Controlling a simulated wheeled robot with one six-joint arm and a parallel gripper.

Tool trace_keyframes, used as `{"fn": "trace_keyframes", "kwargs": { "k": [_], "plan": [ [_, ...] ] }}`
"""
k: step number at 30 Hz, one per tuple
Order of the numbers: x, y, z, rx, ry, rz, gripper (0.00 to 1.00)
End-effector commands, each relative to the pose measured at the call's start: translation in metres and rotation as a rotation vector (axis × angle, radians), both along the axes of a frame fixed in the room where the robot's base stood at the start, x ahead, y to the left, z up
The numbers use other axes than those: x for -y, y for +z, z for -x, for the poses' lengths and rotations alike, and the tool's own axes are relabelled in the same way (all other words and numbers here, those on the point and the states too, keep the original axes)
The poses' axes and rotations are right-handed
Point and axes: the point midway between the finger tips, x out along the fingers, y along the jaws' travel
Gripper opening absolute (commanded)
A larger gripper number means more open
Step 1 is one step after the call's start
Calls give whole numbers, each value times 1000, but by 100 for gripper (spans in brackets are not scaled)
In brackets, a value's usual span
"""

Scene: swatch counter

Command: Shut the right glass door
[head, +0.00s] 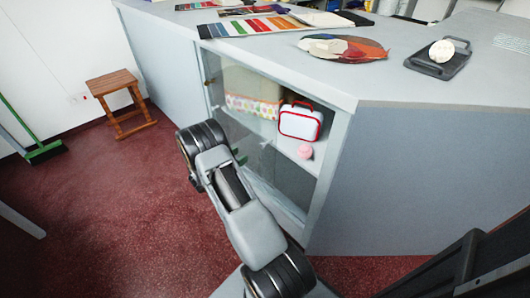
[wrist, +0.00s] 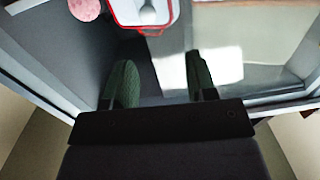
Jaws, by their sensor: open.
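The grey counter's cabinet has glass doors in its front. The right glass door (head: 262,165) seems slid to the left, leaving the right part of the opening bare; its exact overlap with the left door is hard to tell. In the wrist view, glass with bright reflections (wrist: 235,75) covers the right half, with its edge near the middle. My gripper (wrist: 160,82) is open at the cabinet front, with its two dark green fingers on either side of that edge in the picture. Contact cannot be told. In the head view my arm mostly hides the gripper.
On the shelf are a white case with red trim (head: 300,122), a pink ball (head: 305,152) and a patterned box (head: 253,106). A wooden stool (head: 118,100) stands left of the counter. A green broom (head: 45,152) is by the wall. The red floor at left is clear.

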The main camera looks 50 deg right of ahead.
Motion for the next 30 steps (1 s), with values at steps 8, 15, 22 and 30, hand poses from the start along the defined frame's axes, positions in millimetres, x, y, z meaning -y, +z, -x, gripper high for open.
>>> {"fn": "trace_keyframes", "kwargs": {
  "k": [8,15,22,30],
  "plan": [
    [30,-13,14,-25,-57,33,52],
    [76,-14,17,-23,-54,33,52],
    [113,-13,19,-23,-52,32,52],
    [135,-12,20,-23,-48,31,52]
  ]
}}
